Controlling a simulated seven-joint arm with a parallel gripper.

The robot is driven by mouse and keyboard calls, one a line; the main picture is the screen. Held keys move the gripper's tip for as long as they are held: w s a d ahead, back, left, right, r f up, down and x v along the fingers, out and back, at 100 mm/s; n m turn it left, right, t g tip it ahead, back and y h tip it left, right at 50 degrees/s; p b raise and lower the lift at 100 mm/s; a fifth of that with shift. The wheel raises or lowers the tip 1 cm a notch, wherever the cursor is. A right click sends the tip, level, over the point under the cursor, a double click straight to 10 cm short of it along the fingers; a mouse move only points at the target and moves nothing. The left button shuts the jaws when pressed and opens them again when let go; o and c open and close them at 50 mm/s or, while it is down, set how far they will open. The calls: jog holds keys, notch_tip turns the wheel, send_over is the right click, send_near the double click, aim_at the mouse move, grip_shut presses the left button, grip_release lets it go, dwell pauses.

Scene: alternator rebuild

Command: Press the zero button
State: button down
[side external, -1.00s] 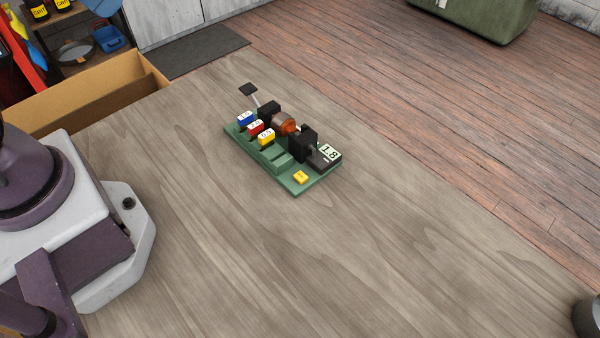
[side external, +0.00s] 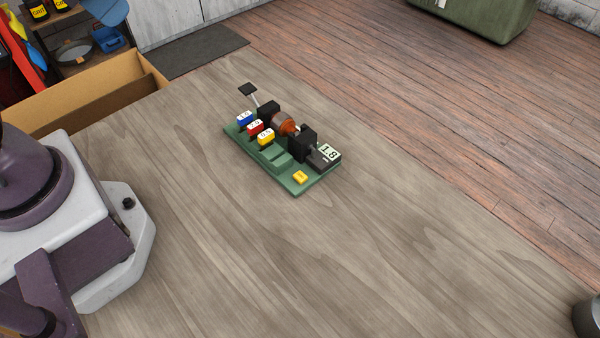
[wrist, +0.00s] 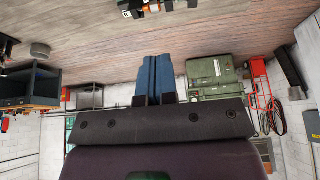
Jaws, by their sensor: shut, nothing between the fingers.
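A small green fixture (side external: 283,168) stands on the wooden table. It carries a copper-brown rotor (side external: 285,124) by black blocks, and a small display (side external: 328,153) that seems to read 1.8. A yellow button (side external: 300,177) sits at its near corner, its mark too small to read surely. My gripper's blue fingers (wrist: 155,62) are shut together and empty in the wrist view. They are well apart from the fixture (wrist: 150,8), which shows partly at the top edge.
Labelled blue (side external: 245,118), red (side external: 255,128) and yellow (side external: 266,137) blocks line the fixture's left side. A cardboard box (side external: 95,95) stands at the left table edge. A dark cylinder (side external: 588,316) is at lower right. The table around the fixture is clear.

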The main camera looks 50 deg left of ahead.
jog(key=w+d+f+m+g, duration=0.1)
jog(key=w+d+f+m, duration=0.15)
jog(key=f, duration=0.35)
jog(key=w+d+f+m+g, duration=0.2)
jog(key=w+f, duration=0.2)
jog(key=f, duration=0.2)
jog(key=m+t+h, duration=0.4)
jog(key=m+t, duration=0.2)
jog(key=m, duration=0.3)
send_over(300, 178)
notch_tip(300, 178, down, 9)
jog(key=shift+f, duration=0.15)
jog(key=shift+f, duration=4.4)
jog(key=shift+f, duration=0.45)
